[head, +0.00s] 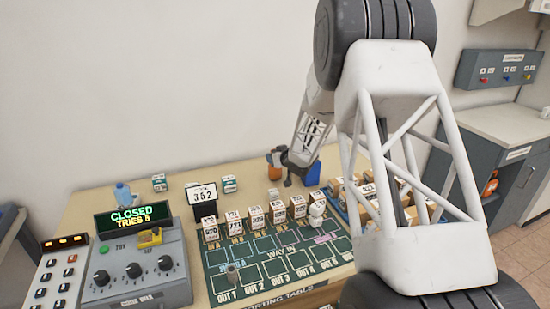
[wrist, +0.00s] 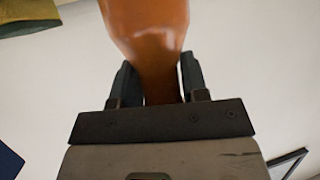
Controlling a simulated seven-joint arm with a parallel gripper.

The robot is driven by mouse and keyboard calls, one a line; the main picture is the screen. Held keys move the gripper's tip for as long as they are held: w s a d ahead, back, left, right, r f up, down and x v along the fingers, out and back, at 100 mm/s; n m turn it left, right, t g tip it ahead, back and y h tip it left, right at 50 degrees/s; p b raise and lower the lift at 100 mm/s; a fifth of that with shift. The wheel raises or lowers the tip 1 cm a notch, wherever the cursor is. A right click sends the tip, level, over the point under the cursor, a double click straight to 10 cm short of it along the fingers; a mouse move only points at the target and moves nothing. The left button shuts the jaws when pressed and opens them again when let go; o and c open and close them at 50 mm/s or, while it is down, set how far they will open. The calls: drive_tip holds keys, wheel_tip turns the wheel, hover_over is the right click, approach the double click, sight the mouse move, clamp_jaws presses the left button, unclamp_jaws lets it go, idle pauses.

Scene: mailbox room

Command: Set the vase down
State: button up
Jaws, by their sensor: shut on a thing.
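The vase (wrist: 148,28) is glossy orange-brown and fills the top middle of the wrist view, with its narrower part between the two dark fingers of my gripper (wrist: 157,80). My gripper is shut on it; the vase's far end runs out of the picture. In the head view, my gripper (head: 286,162) is small, over the back part of the sorting table (head: 120,190). A small orange patch (head: 273,158) beside it looks like the vase. I cannot tell whether the vase touches the table.
A blue object (head: 312,173) stands close right of my gripper. Several small labelled boxes (head: 255,216) line the green board (head: 222,284). My arm hides much of the right side.

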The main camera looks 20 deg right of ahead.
drive_tip(key=shift+f, duration=0.15)
drive_tip(key=o, duration=1)
drive_tip(key=shift+o, duration=0.2)
drive_tip(key=shift+v, duration=0.85)
drive_tip(key=v, duration=1)
drive_tip(key=shift+s+r, duration=0.2)
drive_tip(key=shift+r, duration=0.05)
